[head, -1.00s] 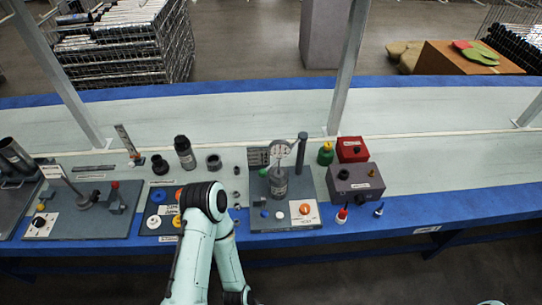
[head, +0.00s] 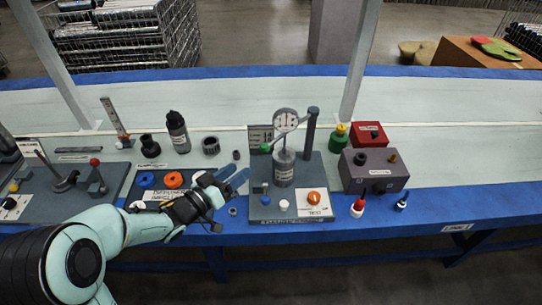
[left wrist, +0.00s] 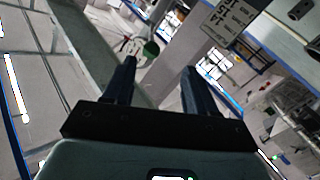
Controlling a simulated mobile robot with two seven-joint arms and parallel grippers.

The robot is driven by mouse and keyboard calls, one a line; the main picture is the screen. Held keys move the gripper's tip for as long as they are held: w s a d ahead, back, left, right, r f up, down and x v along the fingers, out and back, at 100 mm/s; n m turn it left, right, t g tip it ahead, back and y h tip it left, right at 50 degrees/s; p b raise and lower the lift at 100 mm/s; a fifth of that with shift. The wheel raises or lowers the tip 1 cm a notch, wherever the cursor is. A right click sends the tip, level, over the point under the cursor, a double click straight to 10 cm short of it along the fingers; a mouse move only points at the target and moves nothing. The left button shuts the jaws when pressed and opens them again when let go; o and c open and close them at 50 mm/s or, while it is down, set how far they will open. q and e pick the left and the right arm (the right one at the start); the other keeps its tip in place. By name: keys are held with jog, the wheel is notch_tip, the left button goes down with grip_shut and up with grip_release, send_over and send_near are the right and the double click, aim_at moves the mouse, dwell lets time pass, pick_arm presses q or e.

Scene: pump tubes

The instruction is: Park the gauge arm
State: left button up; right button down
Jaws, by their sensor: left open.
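The gauge arm carries a round white dial (head: 286,121) and a green knob (head: 265,148). It reaches from a dark upright post (head: 311,132) over a grey cylinder (head: 284,168) on the test stand base (head: 262,208). My left gripper (head: 238,180) is open and empty, left of the cylinder and below the green knob, apart from it. In the left wrist view the two fingers (left wrist: 157,80) stand apart, with a green knob (left wrist: 150,48) beyond them near the left finger. My right gripper is not in view.
Left of the stand is a board with blue and orange rings (head: 173,180). Behind it stand a black bottle (head: 178,132) and dark collars. Right of the stand are a grey box (head: 373,170), a red box (head: 369,134) and small bottles. The bench's far strip is clear.

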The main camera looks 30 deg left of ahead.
aim_at(269, 144)
pick_arm(q)
jog(key=shift+m+h, duration=0.3)
jog(key=shift+h, duration=0.1)
jog(key=x, duration=0.4)
jog(key=r+b+x, duration=0.1)
jog(key=x, duration=0.2)
jog(key=b+x, duration=0.1)
jog(key=x, duration=0.3)
jog(key=shift+w+d+r, duration=0.1)
jog(key=shift+w+r, duration=0.2)
jog(key=shift+r, duration=0.1)
jog(key=shift+w+d, duration=0.15)
jog(key=shift+w, duration=0.5)
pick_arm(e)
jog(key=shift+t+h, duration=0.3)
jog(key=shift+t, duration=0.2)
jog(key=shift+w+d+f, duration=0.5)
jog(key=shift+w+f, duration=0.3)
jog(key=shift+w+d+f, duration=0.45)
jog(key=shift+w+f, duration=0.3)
pick_arm(q)
grip_shut()
